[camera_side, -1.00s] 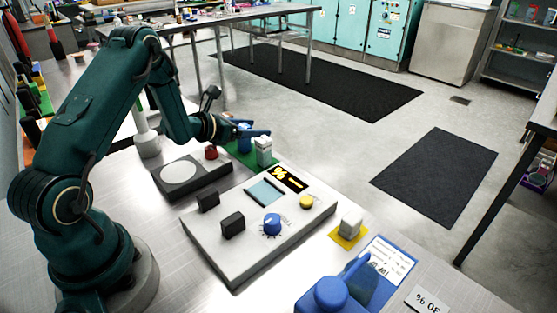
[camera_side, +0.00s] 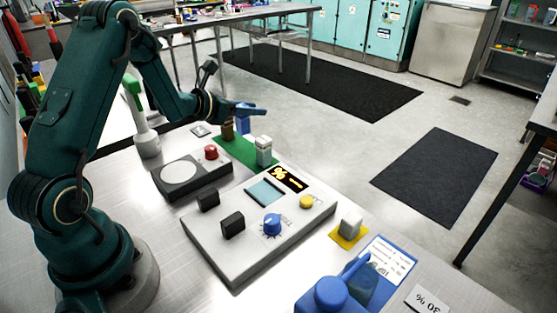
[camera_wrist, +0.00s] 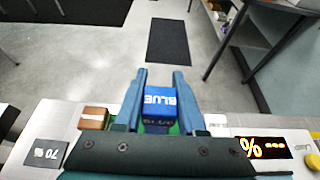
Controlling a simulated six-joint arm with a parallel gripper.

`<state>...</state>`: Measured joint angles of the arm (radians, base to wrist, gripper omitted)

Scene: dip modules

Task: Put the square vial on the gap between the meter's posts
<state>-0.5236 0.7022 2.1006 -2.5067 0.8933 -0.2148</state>
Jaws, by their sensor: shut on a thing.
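My gripper (camera_side: 248,109) is shut on a square blue vial (camera_side: 242,125), which it holds above the green mat (camera_side: 231,149). The grey meter (camera_side: 285,233) lies to the front with a lit orange display (camera_side: 290,178). Two black posts, one farther back (camera_side: 207,199) and one nearer (camera_side: 232,225), stand on its left part with a bare gap between them.
A brown vial (camera_side: 228,131) and a white vial (camera_side: 263,150) stand on the mat.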

